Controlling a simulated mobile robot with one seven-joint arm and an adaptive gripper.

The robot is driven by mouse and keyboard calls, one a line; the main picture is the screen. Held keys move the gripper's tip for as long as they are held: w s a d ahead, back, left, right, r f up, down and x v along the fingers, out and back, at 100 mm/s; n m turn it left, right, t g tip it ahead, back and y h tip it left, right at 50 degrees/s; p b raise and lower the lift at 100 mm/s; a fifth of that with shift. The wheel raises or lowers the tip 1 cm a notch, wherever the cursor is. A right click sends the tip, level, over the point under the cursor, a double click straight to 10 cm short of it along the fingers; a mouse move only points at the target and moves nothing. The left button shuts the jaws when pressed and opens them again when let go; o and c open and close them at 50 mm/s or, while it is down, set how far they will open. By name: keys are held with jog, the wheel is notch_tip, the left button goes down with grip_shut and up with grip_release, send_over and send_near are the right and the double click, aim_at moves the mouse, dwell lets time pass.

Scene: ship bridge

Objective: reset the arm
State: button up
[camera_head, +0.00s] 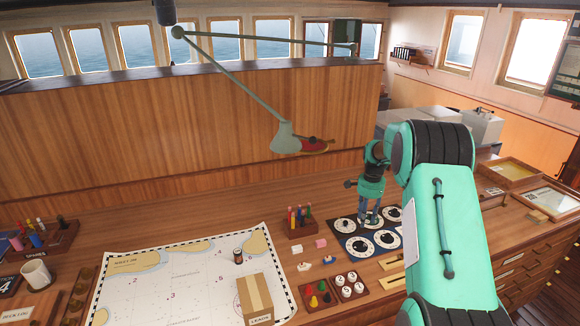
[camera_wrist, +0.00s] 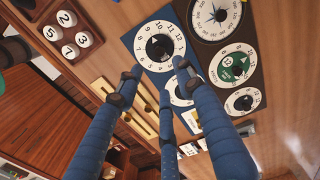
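My arm reaches over the right part of the wooden desk in the head view. My gripper (camera_head: 369,218) points down at the panel of round dials (camera_head: 388,240) and is close above it. In the wrist view my gripper (camera_wrist: 160,92) has its blue fingers spread apart, with nothing between them. A white numbered dial with a black knob (camera_wrist: 159,47) lies just beyond the fingertips. I cannot tell whether a fingertip touches the panel.
A chart (camera_head: 190,275) with a cardboard box (camera_head: 255,298) lies left of the dials. A pen holder (camera_head: 300,222), a tray of numbered knobs (camera_head: 349,286) and a mug (camera_head: 37,274) stand on the desk. A jointed lamp (camera_head: 285,138) hangs over the desk's back.

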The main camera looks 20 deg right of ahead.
jog(key=s+a+r+n+t+b, duration=0.15)
jog(key=s+a+r+n, duration=0.25)
jog(key=s+a+r, duration=0.55)
jog(key=s+a+r+n+t+b, duration=0.15)
jog(key=s+a+r+n, duration=0.4)
jog(key=a+r, duration=0.7)
jog(key=s+a+f+n+t+b, duration=0.1)
jog(key=s+a, duration=0.4)
jog(key=s, duration=0.5)
jog(key=s+a+f+n+b, duration=0.1)
jog(key=s+a+n+b, duration=0.1)
jog(key=s+a, duration=0.3)
jog(key=s+a+f+n+t+b, duration=0.1)
jog(key=s+a+n, duration=0.2)
jog(key=s, duration=1.1)
jog(key=shift+s+a+t+b, duration=0.3)
jog(key=shift+s+a+b, duration=0.05)
jog(key=shift+a, duration=0.65)
